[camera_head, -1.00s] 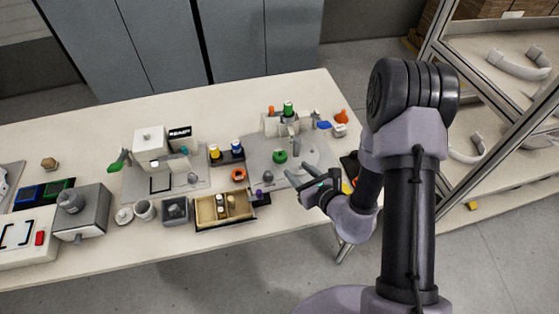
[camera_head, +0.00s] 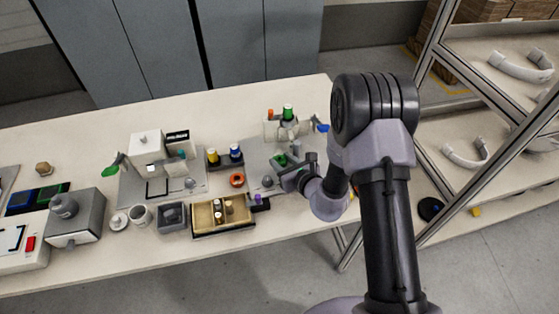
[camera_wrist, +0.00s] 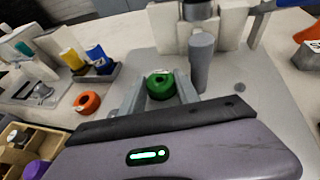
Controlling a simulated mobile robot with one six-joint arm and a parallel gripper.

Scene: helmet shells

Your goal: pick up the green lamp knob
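The green lamp knob (camera_head: 281,159) is a short round piece with a hole in its top, on the grey board on the right part of the table. In the wrist view the knob (camera_wrist: 161,86) shows between the fingers of my gripper (camera_wrist: 160,92). The gripper is open, with one finger on each side of the knob; I cannot tell whether either finger touches it. In the head view my gripper (camera_head: 288,170) reaches in from the right and partly covers the knob.
A grey post (camera_wrist: 201,60) stands close beyond the right finger, before a white block fixture (camera_wrist: 172,30). An orange ring (camera_wrist: 87,102) lies to the left, near a holder with yellow and blue pieces (camera_wrist: 93,73). A wooden tray (camera_head: 224,231) lies at the table's front.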

